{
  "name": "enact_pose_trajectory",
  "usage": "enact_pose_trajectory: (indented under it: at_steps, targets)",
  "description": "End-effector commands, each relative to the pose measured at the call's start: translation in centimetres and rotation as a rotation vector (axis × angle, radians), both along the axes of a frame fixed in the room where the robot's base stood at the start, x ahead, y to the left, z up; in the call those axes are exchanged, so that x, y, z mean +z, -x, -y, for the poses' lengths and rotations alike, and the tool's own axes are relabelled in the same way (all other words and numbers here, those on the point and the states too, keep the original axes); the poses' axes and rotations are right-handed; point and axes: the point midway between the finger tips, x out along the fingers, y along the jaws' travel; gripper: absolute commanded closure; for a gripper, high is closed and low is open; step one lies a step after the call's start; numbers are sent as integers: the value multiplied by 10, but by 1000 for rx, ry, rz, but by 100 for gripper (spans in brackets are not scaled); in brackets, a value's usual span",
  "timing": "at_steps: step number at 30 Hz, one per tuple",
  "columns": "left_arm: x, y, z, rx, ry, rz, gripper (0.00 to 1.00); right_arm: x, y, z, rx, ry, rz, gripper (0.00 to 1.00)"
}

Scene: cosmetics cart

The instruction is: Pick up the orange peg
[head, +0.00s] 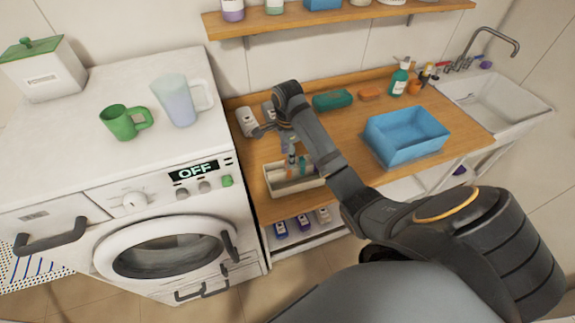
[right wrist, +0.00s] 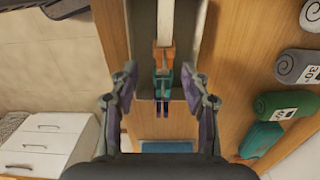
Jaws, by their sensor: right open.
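The orange peg (right wrist: 163,58) shows in the right wrist view, at the end of a pale strip, just above a teal peg (right wrist: 163,80) and a purple peg (right wrist: 162,106). In the head view the orange peg (head: 289,173) is a small patch in the pale tray (head: 300,190), partly hidden. My right gripper (head: 291,154) is over this tray. In the wrist view my right gripper (right wrist: 160,72) is open, one finger on each side of the pegs, with nothing held. My left gripper is not in view.
A blue bin (head: 405,135) stands on the wooden counter to the right. The washing machine (head: 150,220) is close on the left. A sink (head: 490,100) is at far right.

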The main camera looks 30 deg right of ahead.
Motion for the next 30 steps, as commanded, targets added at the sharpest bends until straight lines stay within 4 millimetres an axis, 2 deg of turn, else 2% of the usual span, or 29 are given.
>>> enact_pose_trajectory:
  at_steps: [4,9,10,11,14,19,28,30]
  targets:
    - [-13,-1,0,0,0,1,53,-12,-2,1,0,0,1,53]
    - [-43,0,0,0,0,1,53,-40,-7,4,0,0,0,53]
    - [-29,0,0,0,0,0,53,-36,-6,4,0,-1,-4,53]
    - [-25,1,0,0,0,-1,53,-40,-6,4,1,-2,-4,53]
    - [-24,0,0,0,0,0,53,-49,-7,4,1,-1,0,53]
    - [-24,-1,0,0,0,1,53,-50,-7,4,1,0,1,53]
    - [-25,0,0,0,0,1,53,-50,-7,4,1,0,1,93]
    - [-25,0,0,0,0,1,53,-50,-7,4,1,0,1,94]
